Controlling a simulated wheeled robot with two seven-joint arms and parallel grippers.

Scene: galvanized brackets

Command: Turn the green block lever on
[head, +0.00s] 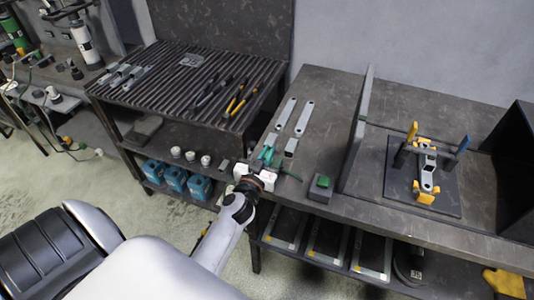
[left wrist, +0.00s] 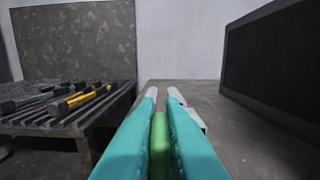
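My left gripper (head: 268,155) reaches over the front edge of the bench, its teal fingers pointing away. In the left wrist view its fingers (left wrist: 161,95) are close together, with a green bar (left wrist: 160,145) filling the gap between them; it looks like the green lever. In the head view a dark green rod (head: 290,175) shows just right of the gripper. A small grey block with a green top (head: 321,183) stands right of it at the bench edge. Whether rod and block join is unclear. My right gripper is not in view.
Flat grey brackets (head: 304,118) lie on the bench behind my gripper. An upright dark panel (head: 357,130) stands to the right, then a fixture plate (head: 445,200) holding a bracket, with yellow and blue levers. A slatted table (head: 165,85) with pliers is at left.

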